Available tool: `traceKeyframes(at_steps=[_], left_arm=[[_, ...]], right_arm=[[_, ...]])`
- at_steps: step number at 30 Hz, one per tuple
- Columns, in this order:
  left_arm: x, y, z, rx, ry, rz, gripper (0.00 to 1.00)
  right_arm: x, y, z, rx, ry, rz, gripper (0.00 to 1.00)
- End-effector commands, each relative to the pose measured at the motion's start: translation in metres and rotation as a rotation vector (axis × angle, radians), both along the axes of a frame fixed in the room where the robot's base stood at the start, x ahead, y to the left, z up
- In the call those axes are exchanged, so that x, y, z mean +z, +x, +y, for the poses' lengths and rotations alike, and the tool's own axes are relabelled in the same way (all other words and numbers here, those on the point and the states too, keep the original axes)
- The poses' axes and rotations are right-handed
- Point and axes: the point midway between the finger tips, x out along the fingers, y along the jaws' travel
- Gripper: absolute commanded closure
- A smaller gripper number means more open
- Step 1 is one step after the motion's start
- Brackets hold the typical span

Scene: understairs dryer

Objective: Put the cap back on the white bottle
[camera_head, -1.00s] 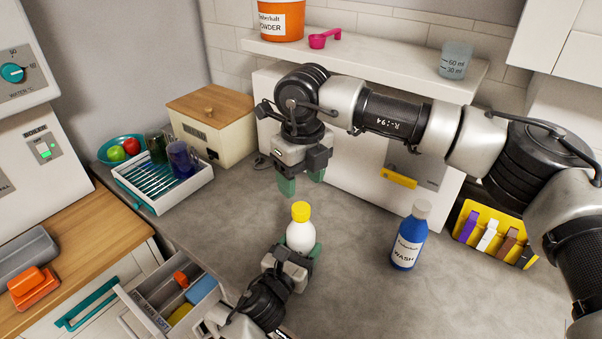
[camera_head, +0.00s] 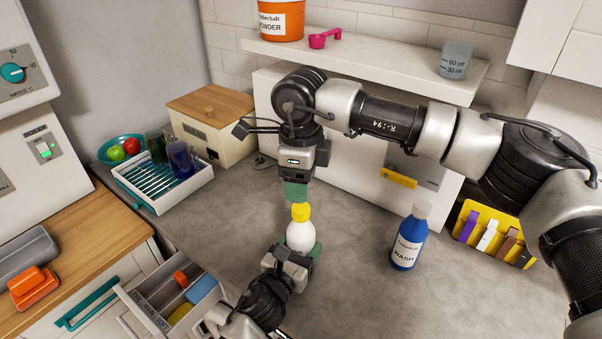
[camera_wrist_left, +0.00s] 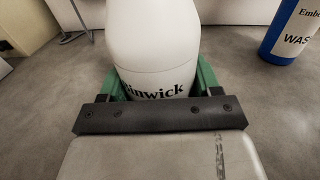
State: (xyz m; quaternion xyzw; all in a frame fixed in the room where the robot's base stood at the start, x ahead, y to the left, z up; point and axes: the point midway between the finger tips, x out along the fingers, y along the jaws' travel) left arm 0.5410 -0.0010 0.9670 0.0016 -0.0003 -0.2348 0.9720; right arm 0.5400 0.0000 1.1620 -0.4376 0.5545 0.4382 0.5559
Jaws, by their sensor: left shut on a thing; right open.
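The white bottle (camera_head: 301,236) stands upright on the grey counter, with the yellow cap (camera_head: 300,212) at its top. Whether the cap is fully seated cannot be told. My left gripper (camera_head: 302,250) is shut on the bottle's lower body; the left wrist view shows its green fingers either side of the white bottle (camera_wrist_left: 155,45). My right gripper (camera_head: 297,192) is open, pointing down just above the yellow cap. Its green fingers overlap one another in this view, and nothing shows between them.
A blue wash bottle (camera_head: 409,240) stands to the right. A white drying rack (camera_head: 183,193) with cups is at the left, beside a wooden-lidded box (camera_head: 215,130). An open drawer (camera_head: 155,285) lies at lower left. A shelf (camera_head: 380,72) hangs behind my right arm.

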Motion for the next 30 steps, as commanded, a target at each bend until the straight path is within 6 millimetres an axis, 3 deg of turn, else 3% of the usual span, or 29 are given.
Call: traceKeyframes(at_steps=[12, 25, 30], left_arm=[[0.000, 0.000, 0.000, 0.000, 0.001, 0.000, 1.00], [0.000, 0.000, 0.000, 0.000, 0.001, 0.000, 1.00], [0.000, 0.000, 0.000, 0.000, 0.001, 0.000, 1.00]], right_arm=[[-0.060, 0.000, 0.000, -0.002, -0.001, 0.001, 0.42], [-0.069, 0.000, 0.000, -0.001, 0.001, 0.000, 0.42], [-0.069, 0.000, 0.000, -0.001, 0.001, 0.000, 0.68]])
